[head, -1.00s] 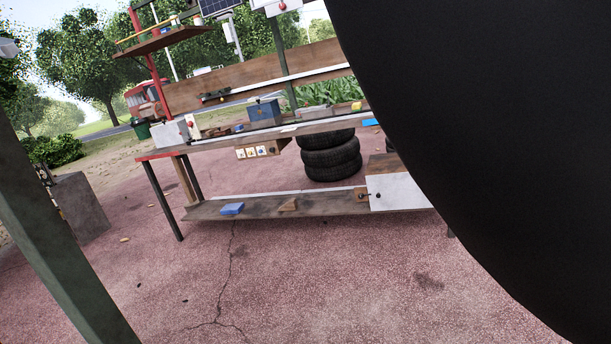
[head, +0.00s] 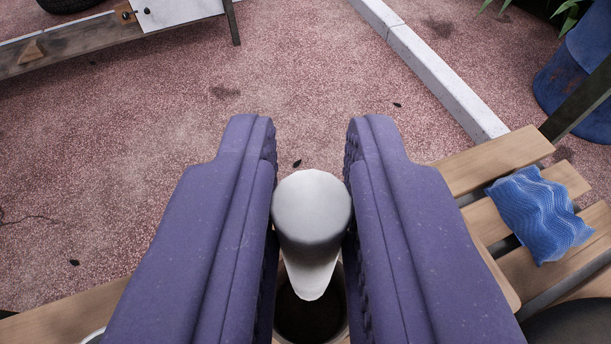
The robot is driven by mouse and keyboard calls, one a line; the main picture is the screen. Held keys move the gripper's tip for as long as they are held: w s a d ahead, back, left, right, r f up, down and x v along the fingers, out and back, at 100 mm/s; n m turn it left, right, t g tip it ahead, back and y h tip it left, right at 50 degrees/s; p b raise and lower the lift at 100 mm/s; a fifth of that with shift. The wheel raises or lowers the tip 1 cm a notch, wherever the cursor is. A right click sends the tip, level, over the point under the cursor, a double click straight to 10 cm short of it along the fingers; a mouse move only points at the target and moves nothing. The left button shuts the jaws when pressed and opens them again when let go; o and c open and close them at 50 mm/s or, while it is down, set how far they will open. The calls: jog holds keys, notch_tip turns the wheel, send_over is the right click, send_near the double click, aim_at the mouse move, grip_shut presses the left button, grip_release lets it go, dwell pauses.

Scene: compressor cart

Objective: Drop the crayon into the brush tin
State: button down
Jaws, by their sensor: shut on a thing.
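My gripper (head: 312,165) has two purple ribbed fingers and is shut on a pale grey-white, rounded piece, the crayon (head: 312,215). The crayon is seen nearly end-on, its wide end towards me and its narrower end pointing away and down. Below it is a round container with a dark inside and a tan rim, which looks like the brush tin (head: 310,320). The crayon's lower end appears over the opening; I cannot tell the height between them. The fingers hide the tin's sides.
A slatted wooden bench (head: 510,165) is at right, with a blue wavy-patterned pouch (head: 540,215) on it. A blue barrel (head: 580,85) stands behind it. A pale kerb (head: 430,70) crosses the reddish ground. A workbench shelf (head: 75,50) is at upper left.

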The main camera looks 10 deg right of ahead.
aim_at(310, 279)
jog(key=shift+f+b, duration=1.25)
jog(key=shift+f, duration=0.65)
jog(key=c, duration=0.9)
grip_release()
notch_tip(310, 279, up, 8)
jog(key=p, duration=0.7)
jog(key=shift+f, duration=0.45)
